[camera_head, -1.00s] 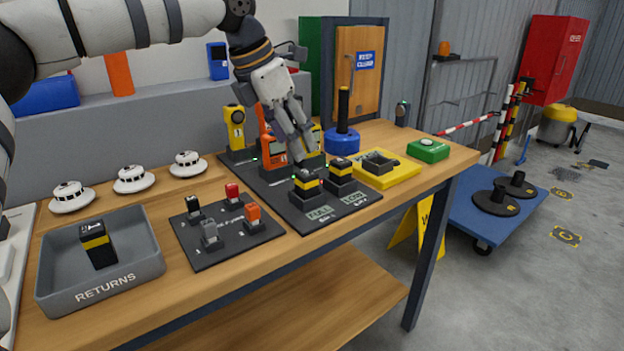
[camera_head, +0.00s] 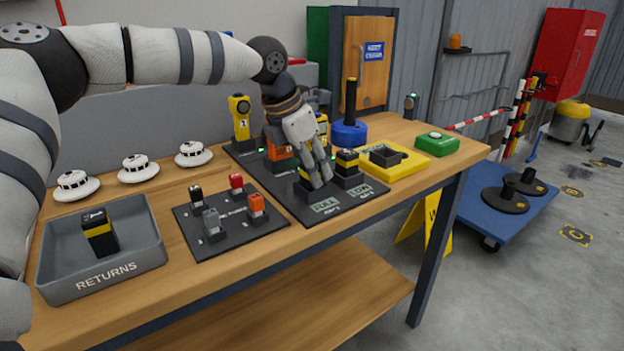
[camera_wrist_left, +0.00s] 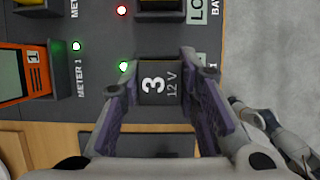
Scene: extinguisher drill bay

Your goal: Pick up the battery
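My left gripper (camera_head: 320,182) points down at the black-and-yellow battery (camera_head: 304,177) in the bay labelled FULL. In the left wrist view this battery (camera_wrist_left: 160,84), marked "3" and "12 V", sits between the two fingers (camera_wrist_left: 162,78). The fingers stand open on either side of it; contact is not clear. The battery is still seated in its bay and partly hidden by the fingers in the head view. A second battery (camera_head: 347,162) stands in the LOW bay. Part of my right gripper (camera_wrist_left: 268,128) shows at the right of the left wrist view; its opening is unclear.
A grey RETURNS tray (camera_head: 150,250) at left holds another battery (camera_head: 99,233). A dark board (camera_head: 240,233) carries several small coloured blocks. Meters, a yellow holder (camera_head: 400,162) and a blue-based post (camera_head: 349,132) stand close around the bays.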

